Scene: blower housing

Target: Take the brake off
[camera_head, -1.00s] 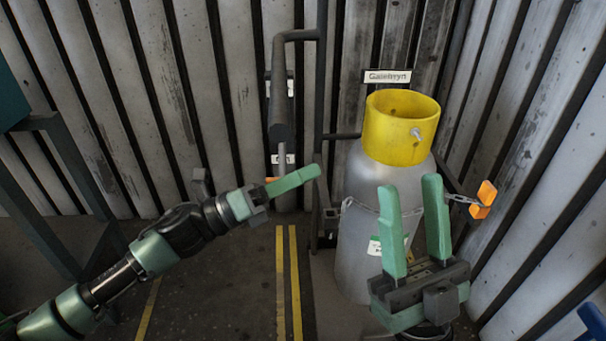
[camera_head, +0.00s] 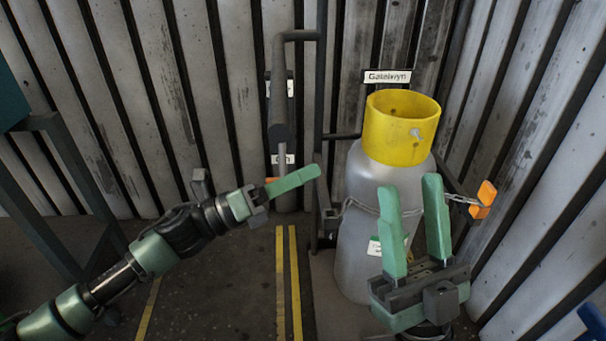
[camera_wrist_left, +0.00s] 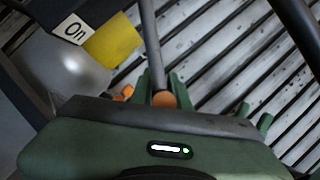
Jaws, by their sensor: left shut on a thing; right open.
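My left gripper (camera_head: 292,182) is at mid-picture in the head view, left of the grey cylinder. In the left wrist view its green fingers (camera_wrist_left: 163,88) are shut around a dark bar (camera_wrist_left: 151,45) with an orange end (camera_wrist_left: 163,100). A small orange piece (camera_head: 271,180) shows beside the fingers in the head view. The bar is probably the brake lever, but I cannot tell for certain. My right gripper (camera_head: 410,190) is open and empty in front of the cylinder.
A dark pipe (camera_head: 279,95) hangs at the wall. A dark frame stands at left. Floor with yellow lines (camera_head: 295,285) is clear.

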